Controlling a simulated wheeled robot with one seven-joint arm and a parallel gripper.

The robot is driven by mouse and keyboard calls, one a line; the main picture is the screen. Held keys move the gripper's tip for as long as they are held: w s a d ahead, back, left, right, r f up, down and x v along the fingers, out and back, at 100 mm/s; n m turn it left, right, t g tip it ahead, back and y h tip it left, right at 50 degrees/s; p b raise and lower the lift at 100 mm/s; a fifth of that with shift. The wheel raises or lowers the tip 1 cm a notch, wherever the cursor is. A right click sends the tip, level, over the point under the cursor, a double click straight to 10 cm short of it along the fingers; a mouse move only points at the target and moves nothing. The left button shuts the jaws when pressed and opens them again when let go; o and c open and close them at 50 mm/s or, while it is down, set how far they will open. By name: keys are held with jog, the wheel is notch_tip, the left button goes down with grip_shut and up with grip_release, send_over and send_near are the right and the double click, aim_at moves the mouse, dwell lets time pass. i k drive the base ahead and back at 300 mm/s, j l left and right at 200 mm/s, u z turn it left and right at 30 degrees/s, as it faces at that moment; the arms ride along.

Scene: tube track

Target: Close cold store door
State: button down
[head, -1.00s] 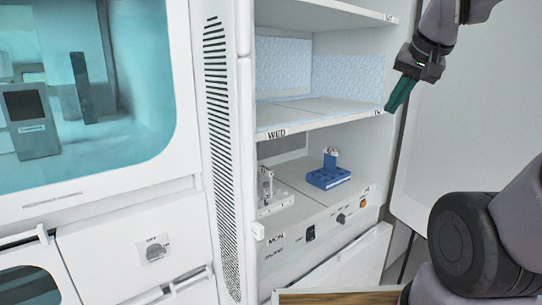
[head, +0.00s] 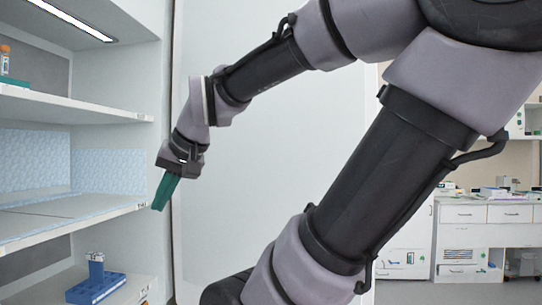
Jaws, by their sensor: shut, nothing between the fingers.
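The cold store (head: 110,170) is at the left in the head view, its front open and its shelves showing. The cold store door (head: 240,155) is the large plain white panel right of the opening. It stands open, and my arm crosses in front of much of it. My gripper (head: 160,205) points down with its green fingers together and empty. It is at the right edge of the opening, beside the middle shelf's end and left of the door panel. I cannot tell whether it touches the shelf or frame.
A blue tube rack (head: 95,288) with a tube stands on the lower shelf. An orange-capped tube (head: 5,60) is on the upper shelf. White lab benches (head: 480,225) stand in the right background, with some floor showing before them.

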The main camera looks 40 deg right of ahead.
aim_at(280, 155)
jog(key=k+l+u, duration=0.1)
jog(key=k+l, duration=0.15)
jog(key=l, duration=0.25)
jog(key=k+l+u, duration=0.1)
jog(key=l, duration=0.35)
jog(key=k+l+u, duration=0.15)
jog(key=k+l, duration=0.25)
jog(key=k+l+u, duration=0.1)
jog(key=k+l, duration=0.15)
jog(key=l, duration=0.2)
jog(key=k+l+u, duration=0.1)
jog(key=l, duration=0.25)
jog(key=k+l+u, duration=0.1)
jog(key=l, duration=0.2)
jog(key=k+l+u, duration=0.1)
jog(key=l, duration=0.25)
jog(key=k+l+u, duration=0.15)
jog(key=l+u, duration=0.3)
jog(key=l, duration=1.3)
jog(key=k+l, duration=0.3)
jog(key=k, duration=0.15)
jog(key=k+j, duration=0.1)
jog(key=j, duration=0.3)
jog(key=u, duration=0.05)
